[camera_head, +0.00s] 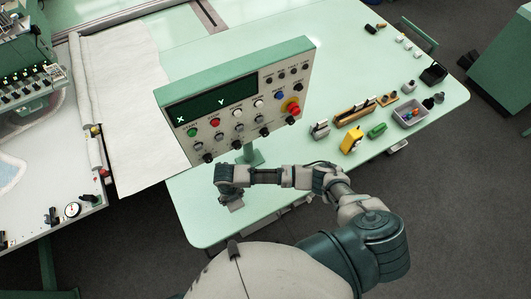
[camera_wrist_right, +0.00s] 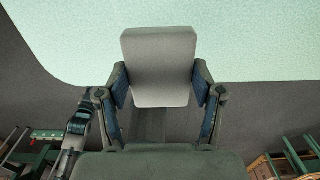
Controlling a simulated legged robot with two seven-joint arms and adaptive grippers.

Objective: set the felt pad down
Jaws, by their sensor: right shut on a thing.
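The felt pad (camera_wrist_right: 160,62) is a light grey, rounded block in the wrist view, with its upper part over the pale green table (camera_wrist_right: 250,45) and its lower part between my fingers. My right gripper (camera_wrist_right: 161,88) is shut on it, one blue-lined finger against each side. In the head view my right gripper (camera_head: 231,190) is near the table's front edge, below the control panel. A grey bit of the pad (camera_head: 236,206) shows under it. Whether the pad touches the table cannot be told. My left gripper is not in the head view.
The control panel (camera_head: 240,98) stands on a post just beyond my gripper. A grey bin (camera_head: 410,112), a yellow tool (camera_head: 350,140) and small items lie on the right of the table. White cloth (camera_head: 130,100) lies left. Table around the gripper looks clear.

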